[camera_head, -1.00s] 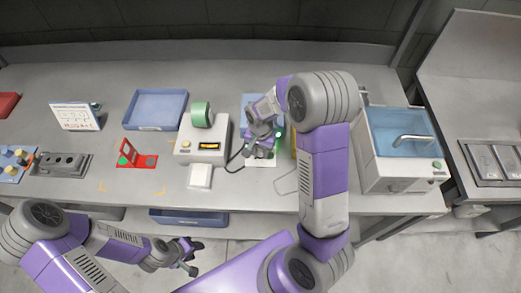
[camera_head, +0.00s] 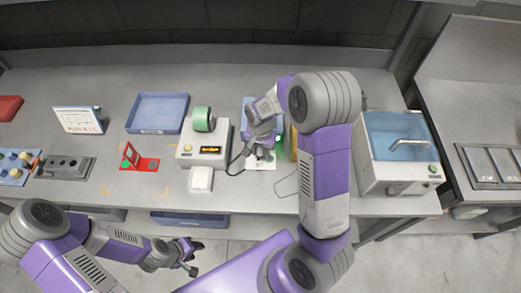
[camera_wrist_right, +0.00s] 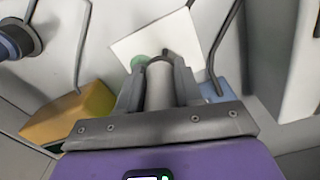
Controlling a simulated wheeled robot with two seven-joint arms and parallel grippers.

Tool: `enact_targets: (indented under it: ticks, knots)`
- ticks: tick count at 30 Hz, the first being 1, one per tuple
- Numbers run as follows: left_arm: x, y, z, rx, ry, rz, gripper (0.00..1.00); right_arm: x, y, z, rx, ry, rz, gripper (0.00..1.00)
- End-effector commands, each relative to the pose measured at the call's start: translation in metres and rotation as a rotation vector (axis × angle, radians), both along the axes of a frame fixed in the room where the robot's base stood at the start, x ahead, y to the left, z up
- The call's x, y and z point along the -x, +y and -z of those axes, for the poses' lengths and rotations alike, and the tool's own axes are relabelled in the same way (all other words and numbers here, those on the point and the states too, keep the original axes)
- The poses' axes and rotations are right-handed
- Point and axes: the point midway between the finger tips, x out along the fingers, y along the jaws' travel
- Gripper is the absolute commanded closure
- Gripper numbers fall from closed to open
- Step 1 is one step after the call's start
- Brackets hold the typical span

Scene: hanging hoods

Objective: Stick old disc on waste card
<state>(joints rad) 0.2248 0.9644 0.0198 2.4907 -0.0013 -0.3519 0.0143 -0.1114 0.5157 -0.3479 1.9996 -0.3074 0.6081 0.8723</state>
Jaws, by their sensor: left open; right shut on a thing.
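The white card (camera_wrist_right: 150,38) lies on the bench below my right gripper; it also shows in the head view (camera_head: 263,165). A green disc (camera_wrist_right: 138,62) shows at the card's near edge, partly hidden by the gripper; I cannot tell whether it touches the card. My right gripper (camera_head: 261,154) is shut on a grey cylindrical tool (camera_wrist_right: 160,88), whose tip is over the card. It shows in the right wrist view too. My left gripper (camera_head: 190,257) is open and empty, in front of the bench edge.
A white device (camera_head: 203,150) with a lit display and green roll (camera_head: 202,118) stands left of the card. A dark cord (camera_head: 236,166) runs nearby. A yellow block (camera_wrist_right: 68,115) is close to the right gripper.

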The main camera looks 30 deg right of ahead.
Motion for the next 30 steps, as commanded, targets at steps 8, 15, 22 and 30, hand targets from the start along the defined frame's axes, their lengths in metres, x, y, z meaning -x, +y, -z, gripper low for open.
enact_targets:
  ticks: [8, 15, 22, 30]
  knots:
    - [0.0, 0.0, -0.021, 0.0, 0.0, 0.0, 0.57, 0.0, 0.0, -0.025, 0.0, -0.001, 0.0, 0.85]
    - [0.0, 0.0, -0.033, 0.0, 0.0, 0.0, 0.57, 0.0, 0.0, -0.042, 0.0, -0.001, 0.0, 0.85]
    - [0.0, 0.0, -0.032, 0.0, 0.0, 0.0, 0.57, 0.0, 0.0, -0.041, 0.001, -0.001, 0.0, 0.85]
    - [0.0, 0.0, -0.032, 0.0, 0.0, 0.0, 0.57, 0.0, 0.0, -0.041, 0.001, -0.001, 0.0, 0.7]
